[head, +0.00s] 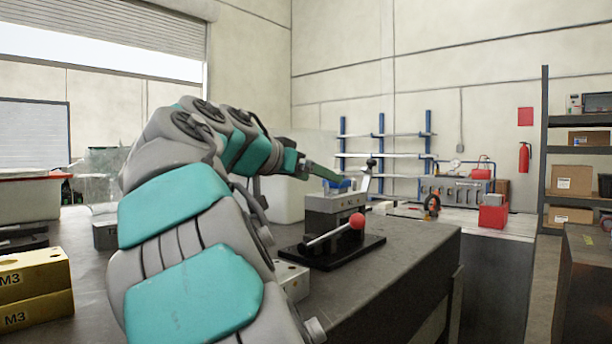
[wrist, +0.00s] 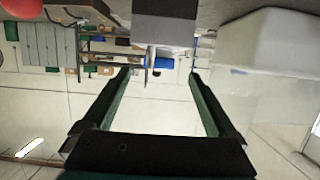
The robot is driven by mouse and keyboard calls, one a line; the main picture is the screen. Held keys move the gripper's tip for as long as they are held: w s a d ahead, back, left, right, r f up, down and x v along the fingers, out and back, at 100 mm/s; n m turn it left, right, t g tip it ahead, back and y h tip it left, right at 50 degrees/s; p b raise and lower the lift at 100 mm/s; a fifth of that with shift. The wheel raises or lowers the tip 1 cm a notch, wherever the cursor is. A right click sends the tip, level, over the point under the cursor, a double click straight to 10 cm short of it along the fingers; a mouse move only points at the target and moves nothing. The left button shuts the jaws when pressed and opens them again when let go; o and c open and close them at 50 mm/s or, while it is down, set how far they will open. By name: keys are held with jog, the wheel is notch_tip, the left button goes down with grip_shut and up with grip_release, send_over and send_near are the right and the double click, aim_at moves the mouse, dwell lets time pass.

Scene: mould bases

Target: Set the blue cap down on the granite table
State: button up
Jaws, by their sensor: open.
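The blue cap (head: 339,185) sits on top of a grey block marked A (head: 334,204), which stands in a black-based clamp fixture. My gripper (head: 326,174) is beside the top of that block, with a green finger reaching just above the cap. In the upside-down wrist view both green fingers (wrist: 161,72) are apart. A small blue thing, probably the cap (wrist: 162,63), shows between the fingertips, against the block (wrist: 165,30). I cannot tell whether a finger touches it. The fixture stands on a dark grey table (head: 420,240); I cannot tell whether this is the granite one.
The fixture has a lever with a red knob (head: 357,221) in front and an upright clamp handle (head: 368,178). Gold M3 blocks (head: 32,290) lie at left, and a white container (head: 285,198) stands behind. The tabletop right of the fixture is clear.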

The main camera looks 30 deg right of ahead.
jog(key=shift+p+x, duration=0.4)
jog(key=shift+x, duration=3.45)
jog(key=shift+c, duration=0.3)
jog(key=c, duration=1.3)
jog(key=shift+r+p, duration=0.45)
jog(key=shift+r, duration=0.55)
jog(key=shift+c, duration=0.2)
jog(key=shift+r, duration=0.1)
